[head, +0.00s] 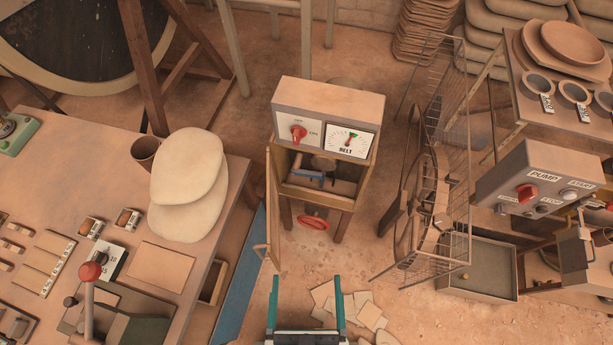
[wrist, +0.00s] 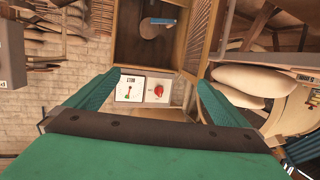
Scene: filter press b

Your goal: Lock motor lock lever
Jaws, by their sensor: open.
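A lever with a blue handle (head: 306,174) lies inside the open compartment of a small control cabinet (head: 328,100); I take it for the motor lock lever. It is tilted slightly, beside a grey round part, and it also shows in the wrist view (wrist: 163,21). The cabinet door (head: 273,210) stands open on the left. My gripper (head: 306,280) is open and empty. It is in front of the cabinet and apart from the lever. In the wrist view, my gripper (wrist: 158,80) has its teal fingers spread either side of the cabinet's front panel.
A red knob (head: 298,132) and a BELT gauge (head: 350,138) sit above the compartment, with a red handwheel (head: 313,222) below. A workbench (head: 120,165) is at left. A wire guard (head: 455,190) and pump box (head: 540,178) are at right. Loose tiles (head: 360,308) lie on the floor.

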